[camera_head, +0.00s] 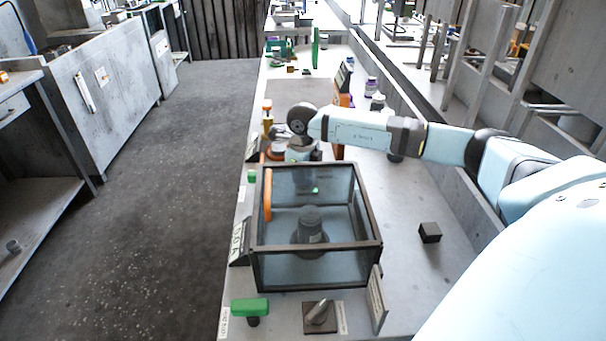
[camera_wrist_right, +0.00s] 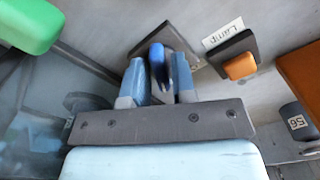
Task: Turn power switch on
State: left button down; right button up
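In the right wrist view a switch with a narrow blue handle (camera_wrist_right: 157,58) stands on a dark square plate (camera_wrist_right: 183,42). My right gripper (camera_wrist_right: 160,75) has one finger on each side of this handle. The fingers are apart, and whether they touch the handle is unclear. In the head view my right gripper (camera_head: 303,153) points down behind a glass-walled box (camera_head: 318,271), and the switch is hidden there. No readable label marks it as the power switch. Another lever switch (camera_head: 318,311) sits on a plate at the bench's near end. My left gripper is not in view.
An orange button (camera_wrist_right: 241,66) beside a "Lamp" label (camera_wrist_right: 223,33) is close right of the fingers. A green part (camera_wrist_right: 30,24) is at upper left. The dark-framed box stands in front of my gripper. A small black block (camera_head: 429,232) lies right of it.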

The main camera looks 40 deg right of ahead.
jog(key=shift+o, duration=0.9)
jog(key=shift+r, duration=0.1)
notch_tip(320, 180, up, 14)
jog(key=p, duration=0.1)
jog(key=shift+p, duration=0.3)
